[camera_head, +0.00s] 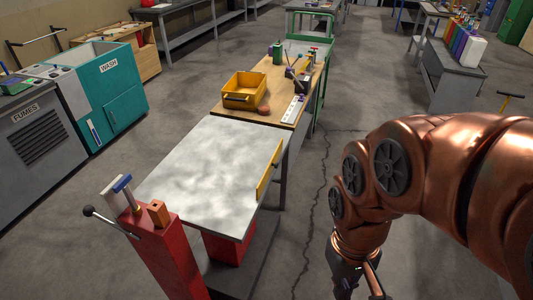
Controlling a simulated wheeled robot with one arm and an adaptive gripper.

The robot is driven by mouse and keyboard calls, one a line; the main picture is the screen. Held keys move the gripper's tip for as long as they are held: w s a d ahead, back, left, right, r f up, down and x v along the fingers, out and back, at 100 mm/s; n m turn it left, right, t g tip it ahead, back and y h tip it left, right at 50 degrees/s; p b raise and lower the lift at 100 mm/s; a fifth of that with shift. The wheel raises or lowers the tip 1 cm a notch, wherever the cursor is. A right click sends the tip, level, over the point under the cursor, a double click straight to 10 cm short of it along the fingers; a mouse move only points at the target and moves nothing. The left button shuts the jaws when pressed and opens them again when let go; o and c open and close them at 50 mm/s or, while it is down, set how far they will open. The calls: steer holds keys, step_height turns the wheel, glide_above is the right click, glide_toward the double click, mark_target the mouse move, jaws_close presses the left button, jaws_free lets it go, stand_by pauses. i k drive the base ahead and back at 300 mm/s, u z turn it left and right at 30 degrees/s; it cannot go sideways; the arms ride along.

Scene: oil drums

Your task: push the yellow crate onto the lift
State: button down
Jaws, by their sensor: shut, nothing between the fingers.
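The yellow crate (257,96) stands on the near left part of the wooden workbench (283,105), close to where the bench meets the lift. The lift (195,165) has a pale, mottled grey top, which is empty. A red part (226,248) shows beneath it. A yellow strip (268,171) stands along its right edge. My gripper (358,291) hangs at the bottom edge of the view, to the right of the lift and well apart from the crate. It is shut and empty, and its tips are partly cut off by the frame.
A red post (160,245) with a lever stands at the lift's near left corner. A reddish lump (263,110), a green can (278,51) and a white strip (293,109) are on the bench. A teal wash cabinet (112,85) stands left. Open floor lies right of the bench.

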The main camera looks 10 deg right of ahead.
mark_target(245, 90)
steer(key=z, duration=0.95)
steer(key=k, duration=1.25)
steer(key=z, duration=0.85)
steer(key=i, duration=0.9)
steer(key=u, duration=0.45)
steer(key=i, duration=1.75)
steer(key=u, duration=0.95)
steer(key=i, duration=1.35)
steer(key=u, duration=1.9)
steer(key=i, duration=0.75)
steer(key=u, duration=0.7)
